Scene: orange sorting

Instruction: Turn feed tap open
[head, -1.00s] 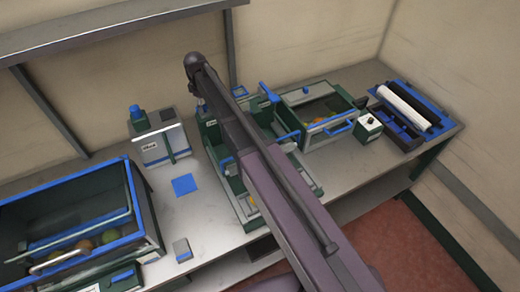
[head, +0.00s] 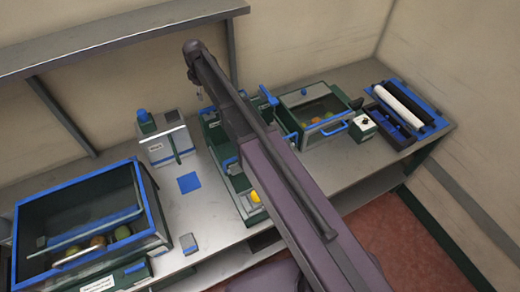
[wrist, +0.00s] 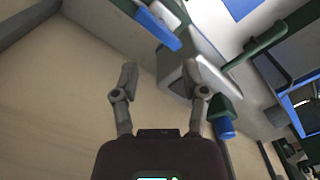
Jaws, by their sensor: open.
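I cannot tell for sure which part is the feed tap. A blue lever (head: 268,95) stands upright on the green machine (head: 246,210) in the middle of the bench, partly behind my arm. My gripper (wrist: 162,80) is open in the wrist view, with nothing between its two fingers. In the head view its fingers are mostly hidden by my arm.
A pale box (head: 165,146) with a blue cap stands left of the machine, near a blue square (head: 189,182). A blue-rimmed bin (head: 152,200) with several fruits is at left. A smaller fruit bin (head: 322,132) and a roller tray (head: 415,112) are at right. A shelf runs above.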

